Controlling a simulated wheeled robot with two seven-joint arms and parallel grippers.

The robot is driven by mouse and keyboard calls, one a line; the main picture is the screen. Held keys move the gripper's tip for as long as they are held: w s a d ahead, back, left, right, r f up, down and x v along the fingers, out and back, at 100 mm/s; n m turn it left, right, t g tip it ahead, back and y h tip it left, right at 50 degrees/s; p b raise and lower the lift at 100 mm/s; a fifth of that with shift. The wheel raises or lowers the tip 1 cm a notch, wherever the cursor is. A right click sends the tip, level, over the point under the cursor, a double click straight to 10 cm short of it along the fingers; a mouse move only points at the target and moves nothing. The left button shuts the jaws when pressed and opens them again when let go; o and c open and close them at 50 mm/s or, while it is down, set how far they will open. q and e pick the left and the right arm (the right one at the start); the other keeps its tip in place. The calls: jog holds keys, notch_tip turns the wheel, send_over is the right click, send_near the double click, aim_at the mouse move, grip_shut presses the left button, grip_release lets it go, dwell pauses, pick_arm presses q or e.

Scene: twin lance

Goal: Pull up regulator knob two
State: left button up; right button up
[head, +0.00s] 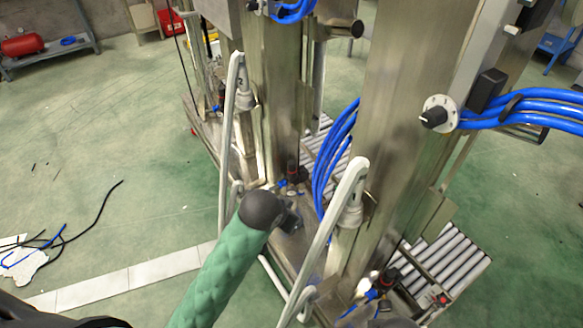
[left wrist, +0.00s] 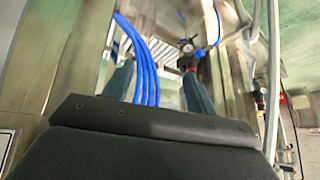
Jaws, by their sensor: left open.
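A small regulator with a dark knob and red parts (head: 292,172) sits low between the two metal columns in the head view. Another dark-knobbed regulator (head: 385,280) is low at the right column. No number is readable on either. My green-sleeved left arm comes up from the bottom. Its gripper (head: 291,216) is mostly hidden behind the dark wrist, in front of and below the first regulator. In the left wrist view my left gripper (left wrist: 160,82) is open, with its fingers apart. A regulator with a round gauge (left wrist: 186,46) shows beyond the right finger. My right gripper is not in view.
A lance marked 2 (head: 241,82) and a second lance (head: 352,205) stand in pale tube frames beside my arm. Blue hoses (head: 332,160) hang behind the gripper and show between the fingers in the wrist view (left wrist: 145,72).

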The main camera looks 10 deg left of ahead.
pick_arm(q)
jog(key=w+d+r+m+t+b, duration=0.2)
jog(key=w+r, duration=0.3)
jog(key=w, duration=0.7)
jog(key=n+g+y+b, duration=0.2)
jog(key=n+g+b, duration=0.2)
jog(key=n, duration=0.3)
send_over(291, 165)
jog(key=s, duration=0.2)
notch_tip(291, 165, down, 13)
jog(key=shift+x, duration=3.5)
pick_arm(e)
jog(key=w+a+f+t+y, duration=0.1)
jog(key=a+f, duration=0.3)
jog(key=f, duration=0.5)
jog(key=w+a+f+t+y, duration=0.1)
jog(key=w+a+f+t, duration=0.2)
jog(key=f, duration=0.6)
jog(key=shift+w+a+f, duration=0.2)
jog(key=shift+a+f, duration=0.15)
pick_arm(q)
jog(key=shift+s+d, duration=0.1)
